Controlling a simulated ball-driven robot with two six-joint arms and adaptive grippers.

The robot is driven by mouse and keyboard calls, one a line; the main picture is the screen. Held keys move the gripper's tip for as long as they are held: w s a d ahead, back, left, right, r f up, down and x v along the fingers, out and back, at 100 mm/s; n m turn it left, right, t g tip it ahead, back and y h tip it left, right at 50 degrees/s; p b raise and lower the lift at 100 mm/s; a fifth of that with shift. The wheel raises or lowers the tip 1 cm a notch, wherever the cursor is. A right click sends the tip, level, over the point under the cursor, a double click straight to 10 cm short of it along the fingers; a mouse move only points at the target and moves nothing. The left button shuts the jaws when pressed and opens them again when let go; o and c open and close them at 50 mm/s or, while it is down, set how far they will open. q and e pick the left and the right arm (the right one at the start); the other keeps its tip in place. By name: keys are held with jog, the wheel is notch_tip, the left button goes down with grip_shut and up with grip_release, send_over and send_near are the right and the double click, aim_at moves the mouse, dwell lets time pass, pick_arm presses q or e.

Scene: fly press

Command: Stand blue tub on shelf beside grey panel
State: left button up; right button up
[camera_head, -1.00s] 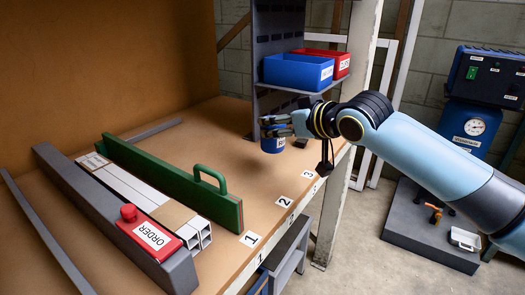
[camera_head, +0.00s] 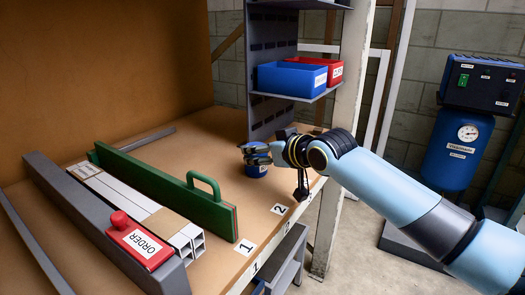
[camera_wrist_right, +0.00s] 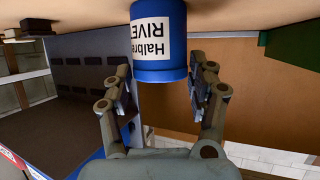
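The blue tub (camera_head: 257,171) with a white label is low over the wooden bench, between my right gripper's fingers. In the right wrist view the tub (camera_wrist_right: 158,40) sits between both fingers, which grip near its blue end; its other end is cut off. My right gripper (camera_head: 256,153) appears shut on it. Whether the tub touches the bench is unclear. The dark grey slotted panel (camera_head: 266,118) stands at the back and also shows in the right wrist view (camera_wrist_right: 85,75). A shelf (camera_head: 312,98) beside the panel bears a blue bin and a red bin. My left gripper is not in view.
A green panel with a handle (camera_head: 165,188), white profiles (camera_head: 128,200) and a red ORDER button (camera_head: 120,219) lie left of the tub. A blue bin (camera_head: 290,78) and red bin (camera_head: 334,71) occupy the shelf. A white post (camera_head: 340,125) stands right of it.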

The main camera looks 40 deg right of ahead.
jog(key=o, duration=0.3)
jog(key=shift+r, duration=0.15)
jog(key=p+v, duration=0.3)
jog(key=v, duration=0.9)
